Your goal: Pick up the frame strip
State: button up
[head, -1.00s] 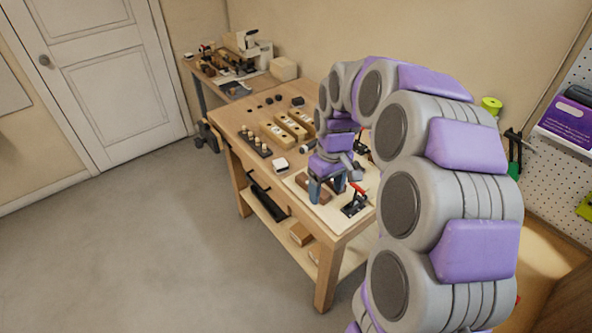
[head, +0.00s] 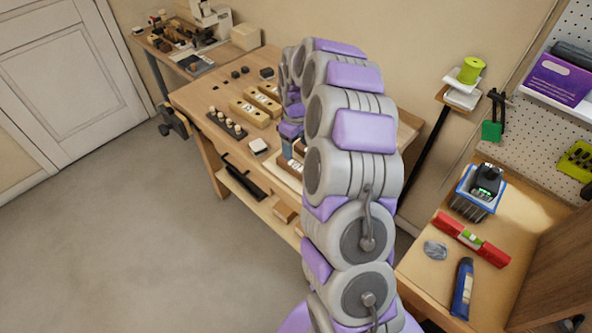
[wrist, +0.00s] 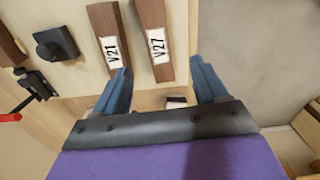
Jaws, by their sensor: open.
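Two brown wooden strips show in the wrist view, one labelled V21 (wrist: 103,22) and one labelled V27 (wrist: 152,15), side by side on a pale board (wrist: 75,15). I cannot tell which is the frame strip. My gripper (wrist: 162,84) is open with its two blue fingers apart and nothing held between them. The V27 strip's near end lies between and just beyond the fingertips in the picture. The V21 strip's end lies close to the left fingertip. In the head view my arm hides most of the gripper and the board.
A black knob (wrist: 56,44) and a red-handled clamp (wrist: 32,88) sit left of the strips. In the head view the workbench (head: 190,97) holds wooden blocks (head: 250,112) and a peg rack (head: 227,124). A side bench (head: 420,262) at right holds a red level (head: 472,238).

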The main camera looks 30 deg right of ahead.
jog(key=b, duration=0.1)
send_over(296, 166)
jog(key=f, duration=0.5)
jog(key=shift+s+a, duration=0.2)
jog(key=shift+w+d+f+b, duration=0.1)
jog(key=shift+d+f+b, duration=0.05)
jog(key=shift+f, duration=0.25)
jog(key=shift+d+f+b, duration=0.1)
jog(key=shift+f+b, duration=0.05)
jog(key=shift+f, duration=0.25)
jog(key=f, duration=0.1)
jog(key=f+b, duration=0.1)
jog(key=f, duration=0.2)
jog(key=shift+w+f, duration=0.15)
jog(key=shift+w, duration=0.1)
jog(key=shift+c, duration=0.2)
jog(key=c, duration=1.1)
